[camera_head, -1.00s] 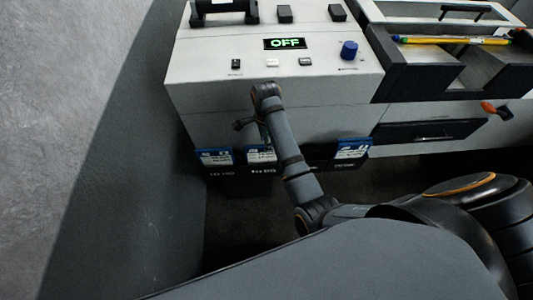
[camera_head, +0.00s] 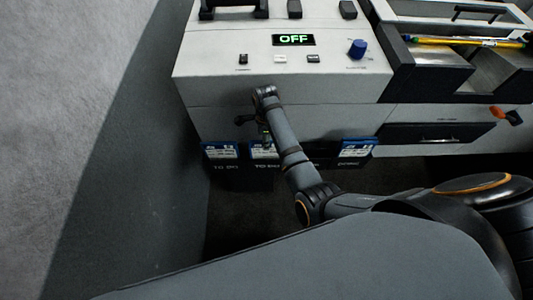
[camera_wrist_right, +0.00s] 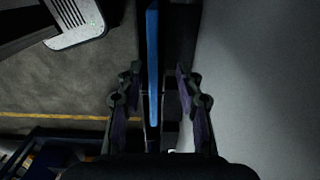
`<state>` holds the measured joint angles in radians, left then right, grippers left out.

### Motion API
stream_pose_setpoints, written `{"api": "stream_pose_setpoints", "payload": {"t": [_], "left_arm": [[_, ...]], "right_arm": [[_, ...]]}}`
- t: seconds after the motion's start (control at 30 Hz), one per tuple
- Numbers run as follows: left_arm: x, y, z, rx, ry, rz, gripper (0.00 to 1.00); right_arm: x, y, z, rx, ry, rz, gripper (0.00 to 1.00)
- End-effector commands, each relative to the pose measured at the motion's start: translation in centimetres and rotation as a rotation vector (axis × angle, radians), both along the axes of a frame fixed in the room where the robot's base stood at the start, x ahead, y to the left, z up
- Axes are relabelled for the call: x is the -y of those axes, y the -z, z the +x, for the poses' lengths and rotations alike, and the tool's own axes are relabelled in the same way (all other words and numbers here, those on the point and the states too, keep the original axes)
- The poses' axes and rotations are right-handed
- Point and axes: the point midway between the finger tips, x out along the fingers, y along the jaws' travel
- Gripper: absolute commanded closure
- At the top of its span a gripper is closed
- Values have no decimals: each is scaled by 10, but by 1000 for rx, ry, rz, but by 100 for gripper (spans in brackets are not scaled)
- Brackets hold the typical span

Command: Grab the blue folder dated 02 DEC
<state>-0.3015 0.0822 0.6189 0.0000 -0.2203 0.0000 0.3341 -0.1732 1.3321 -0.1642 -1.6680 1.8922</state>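Three blue folders with white labels stand in dark holders on the cabinet front in the head view: left (camera_head: 221,151), middle (camera_head: 262,151) and right (camera_head: 357,148). Their dates are too small to read. My right arm reaches down over the middle folder and partly covers it. My right gripper is mostly hidden by the arm there. In the right wrist view, my right gripper (camera_wrist_right: 157,100) is open. A blue folder edge (camera_wrist_right: 153,65) runs between its fingers, with gaps on both sides. My left gripper is not in view.
The white cabinet (camera_head: 230,80) has a display reading OFF (camera_head: 293,39), a blue knob (camera_head: 357,48) and small switches. A dark tray (camera_head: 430,65) with a yellow pencil-like item (camera_head: 465,41) lies at right. Dark floor (camera_head: 240,230) is clear below the holders.

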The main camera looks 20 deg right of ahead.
Motion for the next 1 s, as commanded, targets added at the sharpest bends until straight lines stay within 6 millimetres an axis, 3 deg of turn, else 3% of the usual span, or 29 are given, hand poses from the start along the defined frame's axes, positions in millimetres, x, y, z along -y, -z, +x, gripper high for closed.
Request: {"api": "stream_pose_setpoints", "payload": {"t": [0.13,0.3,0.53,0.8,1.0], "left_arm": [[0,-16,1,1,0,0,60],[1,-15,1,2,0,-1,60],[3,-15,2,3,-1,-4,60],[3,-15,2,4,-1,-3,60],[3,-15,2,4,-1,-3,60]], "right_arm": [[0,21,-8,-8,-1,-2,64],[0,45,-8,-3,0,0,64],[0,48,-7,-1,0,0,64],[0,48,-7,-1,0,0,100],[0,48,-7,-1,0,0,100]]}}
